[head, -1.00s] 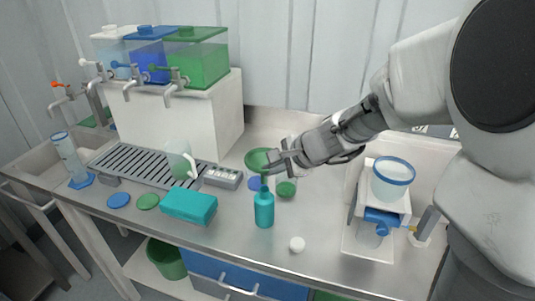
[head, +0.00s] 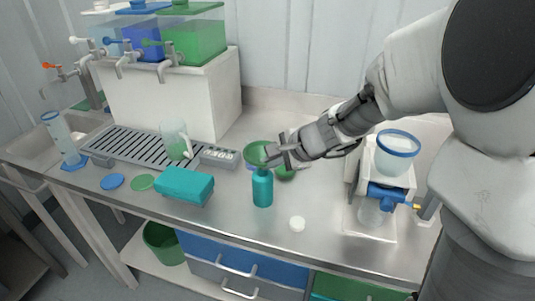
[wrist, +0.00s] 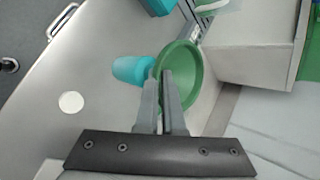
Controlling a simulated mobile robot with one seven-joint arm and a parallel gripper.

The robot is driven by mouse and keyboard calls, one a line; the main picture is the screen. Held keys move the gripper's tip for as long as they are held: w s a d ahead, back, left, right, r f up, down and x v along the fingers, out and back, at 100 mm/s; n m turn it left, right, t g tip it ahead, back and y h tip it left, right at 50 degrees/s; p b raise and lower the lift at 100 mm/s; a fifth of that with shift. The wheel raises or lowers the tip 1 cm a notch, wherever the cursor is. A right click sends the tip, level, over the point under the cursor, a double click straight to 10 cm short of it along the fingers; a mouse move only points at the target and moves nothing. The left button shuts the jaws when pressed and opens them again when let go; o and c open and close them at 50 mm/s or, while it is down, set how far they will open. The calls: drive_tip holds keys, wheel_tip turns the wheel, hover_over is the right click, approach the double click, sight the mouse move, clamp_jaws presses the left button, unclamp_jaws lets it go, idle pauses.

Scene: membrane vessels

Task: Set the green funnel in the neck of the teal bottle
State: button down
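The green funnel (head: 258,154) is held by my gripper (head: 273,156) above the teal bottle (head: 262,188). In the wrist view the funnel's wide round rim (wrist: 190,72) lies at and beyond my fingertips (wrist: 162,76), which are close together on its near side. The teal bottle (wrist: 130,70) stands upright on the counter, beside the funnel in that view. In the head view the funnel's lower end meets the top of the bottle; I cannot tell whether the spout is inside the neck.
A filter stand with a clear cup (head: 397,150) is at the right.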

idle(0.3)
drive_tip(key=c, duration=1)
unclamp_jaws()
drive_tip(key=shift+f, duration=0.1)
drive_tip(key=shift+o, duration=0.2)
drive_tip(key=p+v, duration=0.3)
drive_tip(key=v, duration=1.4)
drive_tip(key=shift+s+p, duration=0.2)
drive_tip(key=shift+p, duration=0.15)
drive_tip(key=shift+d, duration=0.1)
drive_tip(key=s+r+n+h+p, duration=0.1)
drive_tip(key=s+n+h, duration=0.5)
drive_tip(key=s+n, duration=0.8)
drive_tip(key=shift+s+d+g+p, duration=0.3)
drive_tip(key=shift+d+g, duration=0.1)
